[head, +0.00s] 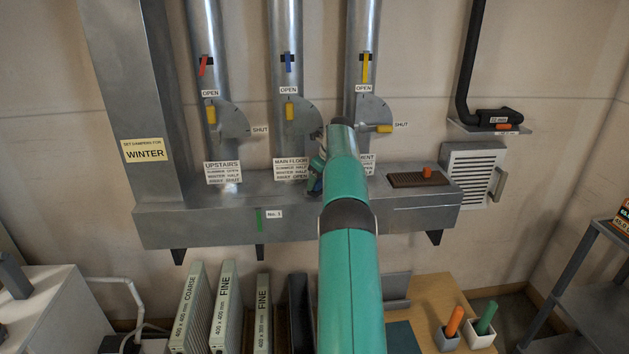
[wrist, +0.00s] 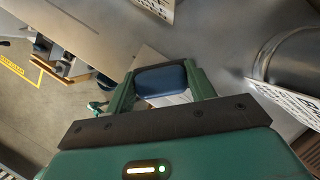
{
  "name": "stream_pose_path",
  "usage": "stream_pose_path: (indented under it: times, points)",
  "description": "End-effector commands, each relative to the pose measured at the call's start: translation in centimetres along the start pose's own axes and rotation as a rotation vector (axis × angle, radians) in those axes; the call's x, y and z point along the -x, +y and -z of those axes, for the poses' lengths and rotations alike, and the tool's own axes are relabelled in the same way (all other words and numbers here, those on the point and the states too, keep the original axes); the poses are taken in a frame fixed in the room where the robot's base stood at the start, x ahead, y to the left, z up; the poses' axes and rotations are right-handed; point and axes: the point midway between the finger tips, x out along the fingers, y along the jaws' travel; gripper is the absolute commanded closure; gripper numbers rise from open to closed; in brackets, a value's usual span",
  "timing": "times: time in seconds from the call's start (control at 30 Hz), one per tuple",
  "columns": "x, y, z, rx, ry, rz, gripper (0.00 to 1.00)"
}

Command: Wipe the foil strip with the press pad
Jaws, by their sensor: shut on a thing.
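My gripper (wrist: 160,85) is shut on a dark blue block with rounded corners, which I take for the press pad (wrist: 160,80). It sits between the two green fingers in the wrist view. In the head view my arm hides most of the gripper (head: 317,178), which is at the front of the horizontal grey duct, near the main floor pipe's label. A pale patch shows just past the pad in the wrist view; I cannot tell whether it is the foil strip. I cannot make out the foil strip for sure in the head view. Contact between pad and duct cannot be told.
The grey duct (head: 190,225) runs along the wall below three pipes with yellow damper handles. A brown ribbed pad with an orange knob (head: 418,178) lies on its right end. Filters (head: 192,310) stand below. Two cups (head: 480,335) stand on the wooden bench at lower right.

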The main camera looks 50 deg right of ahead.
Motion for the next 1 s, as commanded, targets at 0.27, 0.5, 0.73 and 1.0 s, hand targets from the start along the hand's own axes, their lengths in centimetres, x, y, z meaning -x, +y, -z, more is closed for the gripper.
stream_pose_path:
  times: [0.27,0.5,0.73,1.0]
  points:
    - [0.6,-1.6,1.5,-0.002,0.001,0.001,0.64]
    - [1.1,-2.4,2.2,-0.001,0.001,0.000,0.64]
    - [1.4,-3.5,3.3,-0.003,0.001,0.001,0.64]
    - [1.8,-5.0,4.7,-0.004,0.004,0.004,0.74]
